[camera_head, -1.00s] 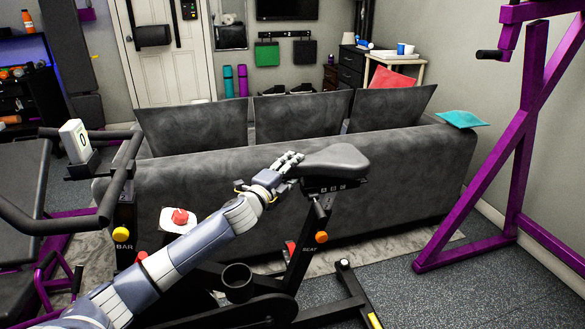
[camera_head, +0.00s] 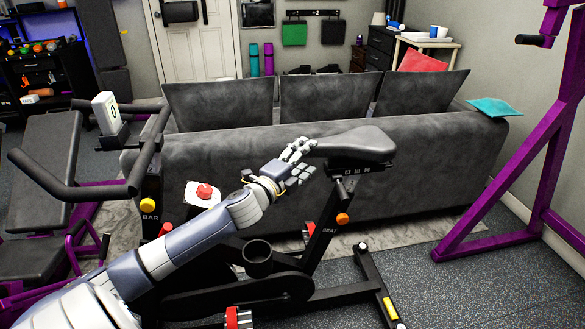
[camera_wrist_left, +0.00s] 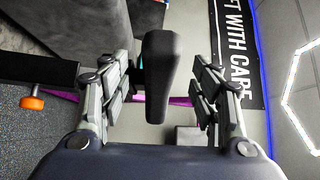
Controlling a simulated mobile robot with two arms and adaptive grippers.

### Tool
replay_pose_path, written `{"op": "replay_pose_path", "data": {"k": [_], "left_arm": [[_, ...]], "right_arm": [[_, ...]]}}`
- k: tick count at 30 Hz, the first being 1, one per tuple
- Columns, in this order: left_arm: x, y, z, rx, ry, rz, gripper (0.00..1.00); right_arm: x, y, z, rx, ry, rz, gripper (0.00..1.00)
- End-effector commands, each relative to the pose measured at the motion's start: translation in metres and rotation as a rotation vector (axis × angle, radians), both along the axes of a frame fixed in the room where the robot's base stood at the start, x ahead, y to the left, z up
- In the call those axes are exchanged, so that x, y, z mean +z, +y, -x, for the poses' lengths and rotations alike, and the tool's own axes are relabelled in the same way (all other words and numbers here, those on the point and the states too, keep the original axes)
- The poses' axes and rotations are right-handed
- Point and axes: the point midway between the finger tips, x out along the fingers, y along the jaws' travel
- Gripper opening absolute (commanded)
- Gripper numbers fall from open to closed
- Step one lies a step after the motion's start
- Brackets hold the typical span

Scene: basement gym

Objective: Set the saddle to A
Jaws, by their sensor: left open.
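The black bike saddle (camera_head: 352,143) sits on its post, above a small plate with letter marks (camera_head: 359,170); the letters are too small to read surely. An orange knob (camera_head: 342,219) is on the seat post near the word SEAT. My left gripper (camera_head: 303,160) is open at the saddle's nose, on its left end. In the left wrist view, the saddle (camera_wrist_left: 160,75) stands between the two open fingers of the gripper (camera_wrist_left: 162,100), with gaps on both sides. My right gripper is not in view.
The grey sofa (camera_head: 440,150) stands close behind the bike. The bike's handlebar (camera_head: 75,190) and a display (camera_head: 105,113) are at left, with a yellow BAR knob (camera_head: 150,205). A purple rack (camera_head: 500,190) stands at right. Floor between is free.

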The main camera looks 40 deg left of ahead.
Motion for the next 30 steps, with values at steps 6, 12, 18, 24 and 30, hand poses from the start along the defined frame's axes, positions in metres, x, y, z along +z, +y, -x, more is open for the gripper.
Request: {"op": "replay_pose_path", "data": {"k": [6, 12, 18, 24, 30], "left_arm": [[-0.002, -0.003, 0.032, -0.001, 0.003, -0.001, 0.57], [-0.001, -0.004, 0.050, 0.000, 0.002, 0.000, 0.57], [0.000, -0.004, 0.057, 0.000, 0.001, 0.000, 0.57], [0.000, -0.004, 0.057, 0.000, 0.000, 0.000, 0.57], [0.000, -0.004, 0.057, 0.000, 0.000, 0.000, 0.57]], "right_arm": [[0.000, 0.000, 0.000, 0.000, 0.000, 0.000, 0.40], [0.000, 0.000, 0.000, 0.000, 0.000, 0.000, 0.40], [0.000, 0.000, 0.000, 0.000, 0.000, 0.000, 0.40], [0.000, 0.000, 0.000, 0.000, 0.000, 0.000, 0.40], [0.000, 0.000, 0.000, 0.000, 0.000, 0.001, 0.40]]}}
